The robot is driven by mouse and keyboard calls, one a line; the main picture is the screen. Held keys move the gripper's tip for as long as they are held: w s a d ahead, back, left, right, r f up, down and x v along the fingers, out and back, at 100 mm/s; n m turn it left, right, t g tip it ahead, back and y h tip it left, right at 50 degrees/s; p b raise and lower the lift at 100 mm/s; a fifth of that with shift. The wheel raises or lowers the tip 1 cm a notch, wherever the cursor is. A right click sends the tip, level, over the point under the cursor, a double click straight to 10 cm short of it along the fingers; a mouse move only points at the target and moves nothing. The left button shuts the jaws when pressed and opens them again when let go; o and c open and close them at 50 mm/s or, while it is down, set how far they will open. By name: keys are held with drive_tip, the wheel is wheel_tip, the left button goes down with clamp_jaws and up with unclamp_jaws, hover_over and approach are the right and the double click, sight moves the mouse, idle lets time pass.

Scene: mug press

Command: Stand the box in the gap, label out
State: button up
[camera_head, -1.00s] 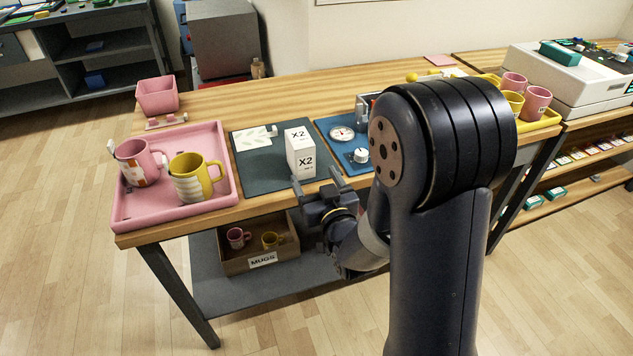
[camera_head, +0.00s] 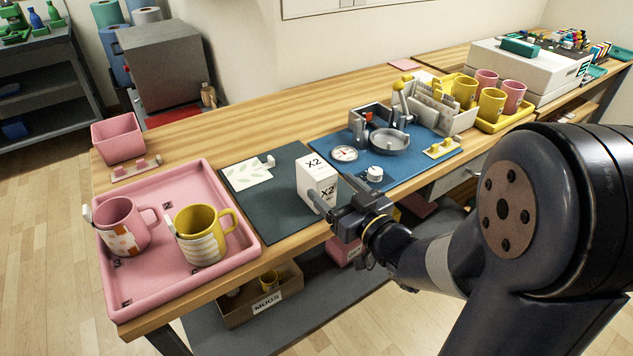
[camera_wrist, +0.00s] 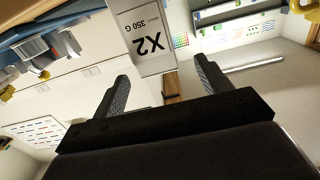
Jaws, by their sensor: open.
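The white box (camera_head: 316,184) stands upright on the dark mat near the table's front edge, with "X2" printed on its faces. My gripper (camera_head: 336,196) is open at the box's front right, its fingers pointing at the box. In the wrist view the box (camera_wrist: 143,38) appears upside down, with "X2 350 G" readable. It is just ahead of the fingertips (camera_wrist: 162,70), roughly between them, and does not look gripped. I cannot make out a gap for the box in these views.
The dark mat (camera_head: 262,209) lies between a pink tray (camera_head: 255,246) with two mugs and a blue mat (camera_head: 412,164) holding a press. A yellow tray of mugs stands at the right. A mug crate (camera_head: 285,302) sits below.

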sight(316, 166)
drive_tip(key=x, duration=0.7)
drive_tip(key=shift+w+a+r, duration=0.15)
drive_tip(key=shift+w+r, duration=0.25)
drive_tip(key=shift+r, duration=0.1)
drive_tip(key=c, duration=1.4)
